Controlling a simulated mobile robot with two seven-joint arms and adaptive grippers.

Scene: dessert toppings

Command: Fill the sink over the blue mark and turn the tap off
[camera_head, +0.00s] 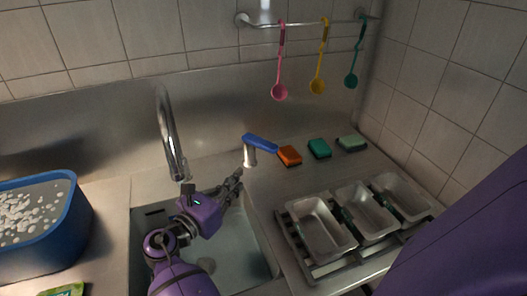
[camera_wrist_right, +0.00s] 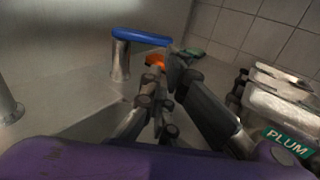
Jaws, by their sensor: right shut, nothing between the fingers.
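The sink (camera_head: 262,255) is set in the counter, with a pale basin partly hidden by my right arm. I cannot make out a blue mark or a clear water level in it. The curved metal spout (camera_head: 168,120) ends above the basin; I cannot tell whether water runs from it. The tap's blue lever (camera_head: 261,143) sits on a metal post behind the sink and also shows in the right wrist view (camera_wrist_right: 140,35). My right gripper (camera_head: 236,178) is shut and empty, over the sink's back right part, below and in front of the lever. My left gripper is out of view.
A blue tub (camera_head: 45,238) of white pieces stands left of the sink. Orange (camera_head: 290,156), teal (camera_head: 319,149) and green (camera_head: 351,143) sponges lie right of the lever. Metal trays (camera_head: 318,232) sit on a rack at right. Coloured ladles hang from a rail behind.

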